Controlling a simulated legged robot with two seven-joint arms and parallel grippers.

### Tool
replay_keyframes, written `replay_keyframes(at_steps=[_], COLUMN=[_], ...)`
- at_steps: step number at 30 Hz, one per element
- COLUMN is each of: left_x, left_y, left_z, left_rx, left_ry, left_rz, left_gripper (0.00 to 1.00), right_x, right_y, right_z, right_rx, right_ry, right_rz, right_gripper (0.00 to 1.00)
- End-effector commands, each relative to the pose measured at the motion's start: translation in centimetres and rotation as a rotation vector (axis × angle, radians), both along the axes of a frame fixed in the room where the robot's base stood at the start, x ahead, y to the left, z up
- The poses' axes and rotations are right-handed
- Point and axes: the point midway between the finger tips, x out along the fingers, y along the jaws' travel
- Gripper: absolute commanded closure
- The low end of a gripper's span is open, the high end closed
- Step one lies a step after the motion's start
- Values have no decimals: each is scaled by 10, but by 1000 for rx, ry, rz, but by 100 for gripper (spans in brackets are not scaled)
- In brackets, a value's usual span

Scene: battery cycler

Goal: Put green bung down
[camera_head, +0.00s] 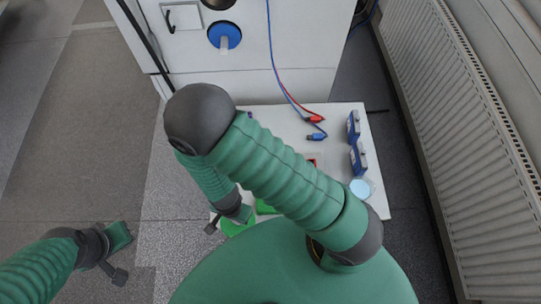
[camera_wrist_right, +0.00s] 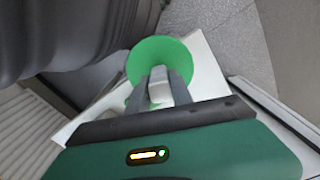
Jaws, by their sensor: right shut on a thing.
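The green bung (camera_wrist_right: 160,58) shows as a round green disc at the fingertips in the right wrist view. My right gripper (camera_wrist_right: 160,88) is shut on it, with a pale grey part between the two fingers. In the head view the green disc (camera_head: 236,226) shows below my right gripper (camera_head: 242,214), at the near left edge of the white board (camera_head: 380,203). I cannot tell whether the bung touches the board. My left gripper (camera_head: 120,236) is over the floor at the lower left, away from the board; its fingers are not clear.
Another green patch (camera_head: 264,207) is partly hidden behind my right arm. The board also bears red and blue clips (camera_head: 316,128), blue devices (camera_head: 356,142) and a pale blue disc (camera_head: 360,188). A white cabinet (camera_head: 290,50) stands behind, a radiator (camera_head: 460,130) at right.

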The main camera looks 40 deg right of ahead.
Motion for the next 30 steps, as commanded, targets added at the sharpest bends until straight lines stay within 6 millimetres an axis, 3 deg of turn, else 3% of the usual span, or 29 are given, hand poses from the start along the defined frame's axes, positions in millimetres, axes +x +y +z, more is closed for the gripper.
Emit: replay_keyframes(at_steps=[5,15,18,24,27,30], left_x=[0,0,0,0,0,-1], left_y=[0,0,0,0,0,0], left_z=[-4,-29,-35,-40,-64,-74], left_rx=[0,0,0,0,0,0], left_ry=[0,0,0,0,-1,1], left_rz=[-1,0,0,0,0,0], left_gripper=[100,100,100,100,100,100], right_x=[15,110,130,149,148,149], right_y=[-4,-45,-54,-62,-62,-62], right_z=[-4,-17,-17,-17,-43,-55], right_rx=[-1,-1,-2,-1,-1,-2], right_ry=[-3,-6,-5,-4,-1,-1], right_rz=[-6,-5,-4,-4,-1,-1], right_gripper=[100,100,100,100,100,100])
